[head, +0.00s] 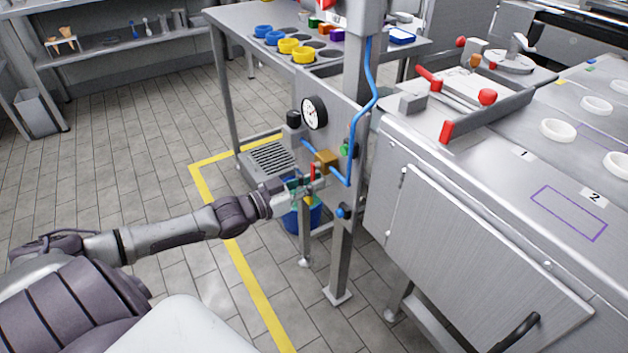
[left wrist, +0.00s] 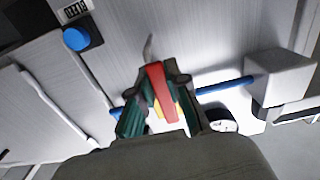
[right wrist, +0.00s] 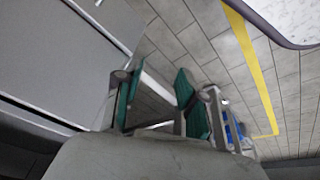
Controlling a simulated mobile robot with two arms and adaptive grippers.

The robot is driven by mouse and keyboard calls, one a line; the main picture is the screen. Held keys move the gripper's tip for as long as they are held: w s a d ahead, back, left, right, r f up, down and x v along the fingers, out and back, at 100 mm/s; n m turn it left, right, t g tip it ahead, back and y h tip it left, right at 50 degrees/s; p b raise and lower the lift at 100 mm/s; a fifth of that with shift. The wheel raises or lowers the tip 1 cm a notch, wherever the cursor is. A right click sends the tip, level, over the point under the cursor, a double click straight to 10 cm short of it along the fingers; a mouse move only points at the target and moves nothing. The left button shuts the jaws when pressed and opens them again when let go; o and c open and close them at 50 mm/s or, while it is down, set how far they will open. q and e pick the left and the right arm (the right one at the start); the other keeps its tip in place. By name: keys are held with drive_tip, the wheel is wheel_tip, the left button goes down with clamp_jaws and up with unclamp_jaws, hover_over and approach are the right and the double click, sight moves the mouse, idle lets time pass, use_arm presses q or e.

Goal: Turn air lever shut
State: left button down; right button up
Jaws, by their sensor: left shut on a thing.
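The red air lever (head: 313,173) is on a brass-coloured valve (head: 327,160) in a blue air line, on the grey post of the station. My left gripper (head: 299,188) is at the lever, reaching in from the left. In the left wrist view the green-padded fingers of the left gripper (left wrist: 158,108) are shut on the red lever (left wrist: 157,85), which lies between them. The valve body is largely hidden there. My right gripper (right wrist: 156,95) shows only in its own wrist view, with its green-padded fingers apart and nothing between them.
A pressure gauge (head: 314,112) and black knob (head: 293,119) sit above the valve. A blue hose (head: 372,75) runs down the post, with a blue knob (head: 344,211) below. A steel cabinet (head: 470,240) stands close on the right. The tiled floor at left is clear.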

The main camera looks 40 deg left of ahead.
idle(0.4)
use_arm(q)
drive_tip(key=c, duration=1.1)
unclamp_jaws()
drive_tip(key=v, duration=1.2)
drive_tip(key=shift+a, duration=0.1)
drive_tip(key=shift+f, duration=0.1)
